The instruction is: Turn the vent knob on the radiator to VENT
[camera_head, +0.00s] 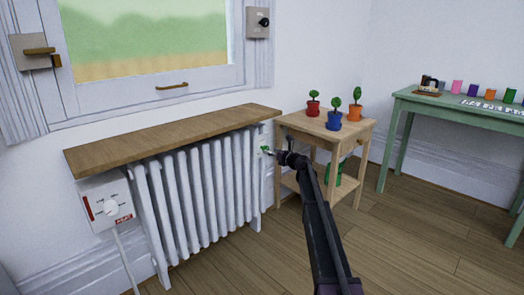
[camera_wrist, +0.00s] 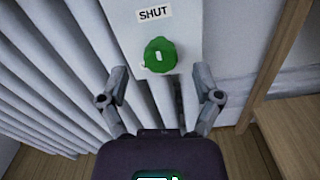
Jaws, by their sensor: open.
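The white ribbed radiator (camera_head: 205,190) stands under the window with a wooden shelf on top. Its green vent knob (camera_head: 265,149) is at the right end. In the wrist view the green knob (camera_wrist: 160,55) has a small pale mark on its face, and a label above it reads SHUT (camera_wrist: 154,14). No VENT label can be read. My gripper (camera_head: 281,156) is close in front of the knob. In the wrist view my gripper (camera_wrist: 166,82) is open, its fingers spread on either side and below the knob, apparently not touching it.
A wooden plant stand (camera_head: 330,130) with three potted plants is just right of the radiator. A green table (camera_head: 400,100) stands farther right. The floor in front is clear.

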